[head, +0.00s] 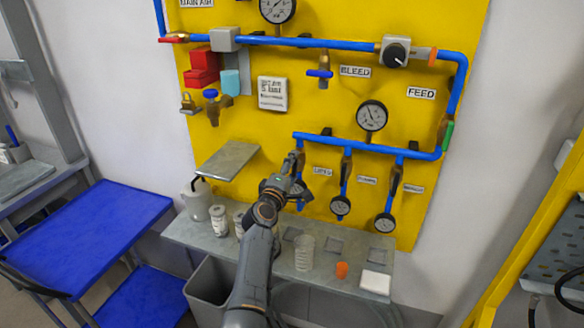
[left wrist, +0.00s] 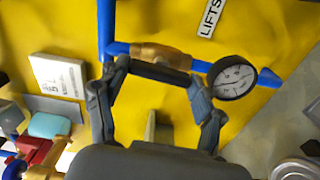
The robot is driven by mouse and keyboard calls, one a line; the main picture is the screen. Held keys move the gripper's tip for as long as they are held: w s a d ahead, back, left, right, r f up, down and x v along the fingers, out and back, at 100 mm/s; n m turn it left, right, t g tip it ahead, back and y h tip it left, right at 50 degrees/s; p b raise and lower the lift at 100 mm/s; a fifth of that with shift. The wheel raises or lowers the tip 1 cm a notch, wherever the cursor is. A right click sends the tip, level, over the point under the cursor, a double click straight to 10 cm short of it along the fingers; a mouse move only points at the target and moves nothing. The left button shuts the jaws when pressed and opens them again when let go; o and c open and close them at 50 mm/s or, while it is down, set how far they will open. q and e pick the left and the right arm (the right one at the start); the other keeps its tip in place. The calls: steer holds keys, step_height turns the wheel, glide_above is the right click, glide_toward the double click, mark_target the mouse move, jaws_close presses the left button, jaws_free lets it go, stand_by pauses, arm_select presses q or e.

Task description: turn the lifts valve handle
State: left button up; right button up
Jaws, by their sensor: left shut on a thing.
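The lifts valve is the leftmost of the three drop lines under the blue pipe, beside the LIFTS label (head: 323,171). Its brass body (left wrist: 165,56) shows beyond my fingertips in the left wrist view. A dark bar, which looks like the lifts valve handle (left wrist: 160,73), spans between my fingertips across the brass body. My left gripper (head: 293,170) is at this valve and shut on the handle. In the head view the gripper hides most of the handle. A round gauge (left wrist: 232,78) sits on the same line. My right gripper is not in view.
Two similar valves (head: 346,168) (head: 397,180) with gauges hang to the right. A small shelf (head: 228,160) juts out left of my gripper. Below is a grey bench (head: 325,280) with jars and an orange piece (head: 341,270). A blue table (head: 95,230) stands left.

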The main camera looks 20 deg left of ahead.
arm_select(q)
steer(key=shift+n, duration=0.6)
steer(key=o, duration=1.2)
steer(key=shift+c, duration=0.2)
